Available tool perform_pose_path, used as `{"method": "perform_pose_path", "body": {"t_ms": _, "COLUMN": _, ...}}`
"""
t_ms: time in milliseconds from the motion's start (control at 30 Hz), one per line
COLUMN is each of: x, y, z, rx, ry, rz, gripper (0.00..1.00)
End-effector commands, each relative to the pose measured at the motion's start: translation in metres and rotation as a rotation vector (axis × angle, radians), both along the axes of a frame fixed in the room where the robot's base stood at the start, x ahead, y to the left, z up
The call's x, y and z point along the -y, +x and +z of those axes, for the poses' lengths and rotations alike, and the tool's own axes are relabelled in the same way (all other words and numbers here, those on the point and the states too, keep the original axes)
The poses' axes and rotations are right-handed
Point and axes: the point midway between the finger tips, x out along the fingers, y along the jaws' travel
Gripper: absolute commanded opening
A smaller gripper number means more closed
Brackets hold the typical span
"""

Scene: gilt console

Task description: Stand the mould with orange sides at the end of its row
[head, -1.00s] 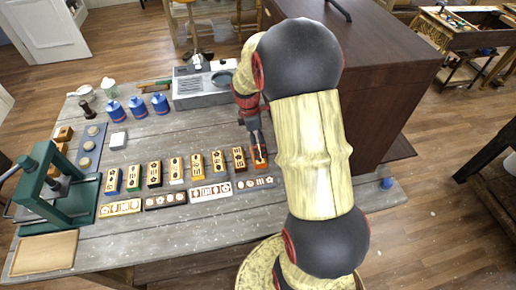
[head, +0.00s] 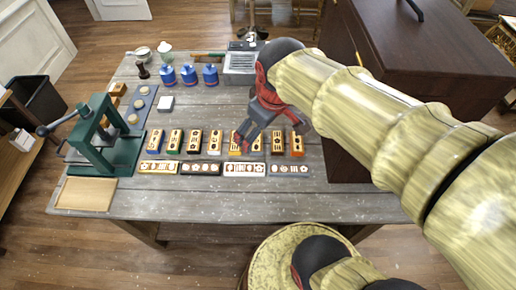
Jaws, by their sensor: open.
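The mould with orange sides (head: 297,146) stands at the right end of the row of moulds, beside a dark-sided mould (head: 277,144). Its patterned pale face shows. My gripper (head: 268,133) is open and empty, its fingers spread above and behind the right half of the row. One finger hides the upper part of a yellow-sided mould (head: 235,150); the other comes close to the orange-sided mould's top. I cannot tell whether it touches.
Patterned strips, one of them white (head: 244,169), lie in front of the row. A green press (head: 105,140) stands at left, blue jars (head: 188,75) at the back. A dark cabinet (head: 400,70) blocks the right. The table's front (head: 240,200) is clear.

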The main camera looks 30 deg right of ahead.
Motion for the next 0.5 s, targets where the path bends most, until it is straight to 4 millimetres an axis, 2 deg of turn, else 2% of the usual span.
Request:
{"method": "perform_pose_path", "body": {"t_ms": 33, "x": -0.016, "y": -0.016, "z": 0.008, "rx": 0.047, "ry": 0.032, "rz": -0.043, "gripper": 0.97}}
{"method": "perform_pose_path", "body": {"t_ms": 100, "x": -0.031, "y": -0.033, "z": 0.014, "rx": 0.091, "ry": 0.081, "rz": -0.11, "gripper": 0.97}}
{"method": "perform_pose_path", "body": {"t_ms": 200, "x": -0.047, "y": -0.052, "z": 0.017, "rx": 0.136, "ry": 0.144, "rz": -0.185, "gripper": 0.97}}
{"method": "perform_pose_path", "body": {"t_ms": 333, "x": -0.056, "y": -0.066, "z": 0.019, "rx": 0.164, "ry": 0.191, "rz": -0.24, "gripper": 0.97}}
{"method": "perform_pose_path", "body": {"t_ms": 500, "x": -0.058, "y": -0.069, "z": 0.018, "rx": 0.168, "ry": 0.204, "rz": -0.256, "gripper": 0.97}}
